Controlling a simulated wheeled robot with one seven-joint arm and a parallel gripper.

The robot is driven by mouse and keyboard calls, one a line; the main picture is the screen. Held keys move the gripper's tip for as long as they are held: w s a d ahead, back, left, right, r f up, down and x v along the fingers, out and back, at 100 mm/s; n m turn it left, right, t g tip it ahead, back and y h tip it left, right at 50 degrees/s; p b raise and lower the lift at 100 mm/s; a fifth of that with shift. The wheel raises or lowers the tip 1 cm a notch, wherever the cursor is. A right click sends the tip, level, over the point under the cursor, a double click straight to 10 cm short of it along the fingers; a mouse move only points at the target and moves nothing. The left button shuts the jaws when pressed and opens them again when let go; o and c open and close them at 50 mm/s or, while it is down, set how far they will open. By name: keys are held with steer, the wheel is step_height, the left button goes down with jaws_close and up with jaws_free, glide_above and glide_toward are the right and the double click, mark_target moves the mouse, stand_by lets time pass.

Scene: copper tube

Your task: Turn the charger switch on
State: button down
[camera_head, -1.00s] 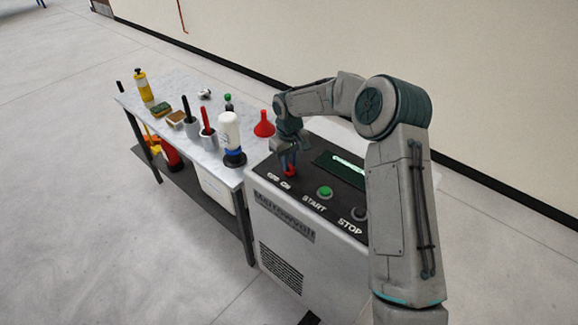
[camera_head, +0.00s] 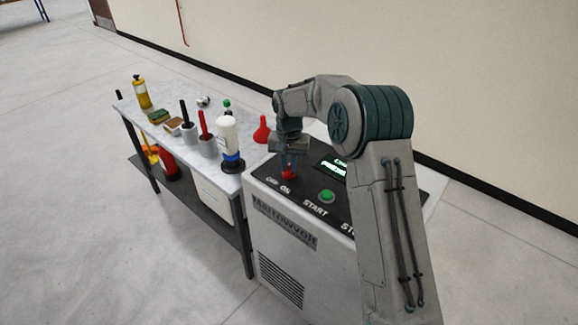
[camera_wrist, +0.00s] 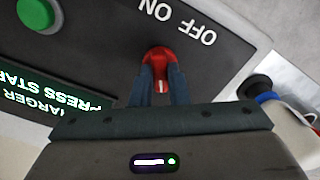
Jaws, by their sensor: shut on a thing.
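The charger (camera_head: 285,222) is a grey box with a black sloped top panel. Its red switch (camera_wrist: 158,66) sits beside the OFF and ON labels, and its white mark points away from the labels, toward my gripper. My gripper (camera_wrist: 160,88) is shut on the red switch, with one finger on each side of it. In the head view my gripper (camera_head: 290,165) comes down from above onto the switch (camera_head: 288,175), partly covering it.
A green START button (camera_head: 327,196) is right of the switch; the STOP button is hidden behind my arm. A marble-topped table (camera_head: 200,162) stands left of the charger with a white bottle (camera_head: 228,135), a red funnel (camera_head: 262,130) and several other items.

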mark_target(289, 167)
steer(key=shift+w+r, duration=0.1)
stand_by(0.3)
steer(key=c, duration=1.4)
jaws_free()
step_height(289, 167, up, 14)
steer(key=b, duration=0.1)
